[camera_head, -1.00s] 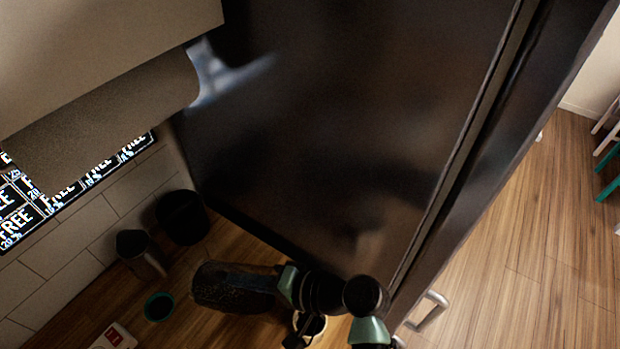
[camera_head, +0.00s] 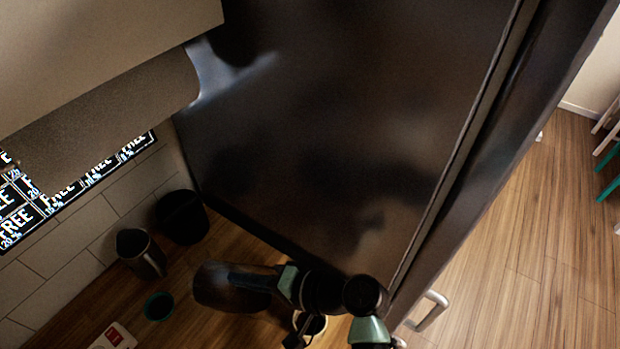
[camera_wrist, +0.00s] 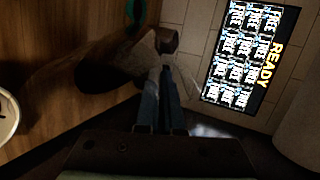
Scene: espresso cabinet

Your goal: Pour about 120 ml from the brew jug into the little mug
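The brew jug (camera_head: 222,288) appears as a dark, see-through vessel at the lower middle of the head view. It shows blurred and brownish in the wrist view (camera_wrist: 97,72). My gripper (camera_wrist: 160,75) has its two fingers close together on the jug's handle side. The jug looks tilted; its fill level and any stream are unclear. A small pale-rimmed mug (camera_head: 315,326) stands partly hidden under my arm. A pale round rim (camera_wrist: 6,108) at the left edge of the wrist view looks like this mug. The jug is apart from it in the wrist view.
A green-rimmed cup (camera_head: 158,306), a dark jug-like vessel (camera_head: 141,254) and a black container (camera_head: 182,217) stand to the left. A white card or box with red (camera_head: 115,337) lies at the bottom. A tall dark panel (camera_head: 320,150) rises behind my arm.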

